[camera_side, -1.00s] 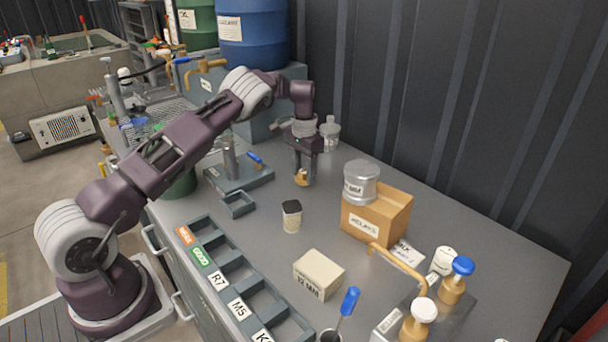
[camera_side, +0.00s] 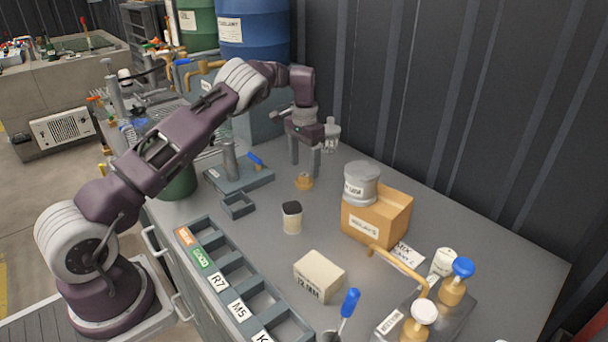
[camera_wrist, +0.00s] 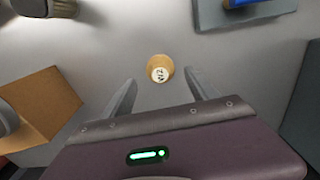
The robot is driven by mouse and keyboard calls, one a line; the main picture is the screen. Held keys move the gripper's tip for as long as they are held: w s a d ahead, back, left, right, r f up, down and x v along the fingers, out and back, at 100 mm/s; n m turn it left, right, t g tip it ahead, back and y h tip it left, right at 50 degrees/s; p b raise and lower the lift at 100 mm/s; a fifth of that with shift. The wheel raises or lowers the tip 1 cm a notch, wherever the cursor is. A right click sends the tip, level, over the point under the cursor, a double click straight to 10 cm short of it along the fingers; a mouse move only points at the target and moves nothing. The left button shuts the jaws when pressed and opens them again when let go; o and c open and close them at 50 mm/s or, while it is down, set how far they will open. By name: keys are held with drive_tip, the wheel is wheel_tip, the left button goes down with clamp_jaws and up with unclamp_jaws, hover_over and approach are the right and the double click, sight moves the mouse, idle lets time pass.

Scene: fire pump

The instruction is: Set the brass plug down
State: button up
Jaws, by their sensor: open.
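The brass plug (camera_side: 304,182) stands on the grey bench top toward the back. In the wrist view its round top (camera_wrist: 160,69) carries a white label with dark marks. My gripper (camera_side: 304,172) is open, its fingers just above and to either side of the plug. In the wrist view the fingers (camera_wrist: 160,78) are spread wide, and the plug lies between and slightly beyond their tips, apart from both.
A steel fixture (camera_side: 238,176) stands to the left of the plug, with a small empty tray (camera_side: 238,206) before it. A dark-capped jar (camera_side: 292,218) stands in front. A cardboard box (camera_side: 376,216) with a grey tin (camera_side: 361,183) is to the right. The bench around the plug is clear.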

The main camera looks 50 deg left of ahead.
wheel_tip(320, 180, up, 8)
wheel_tip(320, 180, up, 11)
drive_tip(key=n+t, duration=0.2)
hover_over(304, 175)
drive_tip(key=s+d, duration=0.4)
drive_tip(key=s+d+r+t+h, duration=0.1)
drive_tip(key=s+d+r, duration=0.6)
drive_tip(key=s+r, duration=0.15)
drive_tip(key=s+d+t, duration=0.1)
drive_tip(key=s+d, duration=0.6)
drive_tip(key=s, duration=0.7)
drive_tip(key=s+d+f+m, duration=0.1)
drive_tip(key=s+f, duration=0.1)
drive_tip(key=s, duration=0.4)
drive_tip(key=s+d+f+m+t+y, duration=0.1)
drive_tip(key=s+d+f, duration=0.1)
drive_tip(key=s, duration=0.4)
drive_tip(key=shift+s+d+f+t, duration=0.15)
drive_tip(key=shift+d+f+t, duration=0.15)
drive_tip(key=shift+f, duration=0.5)
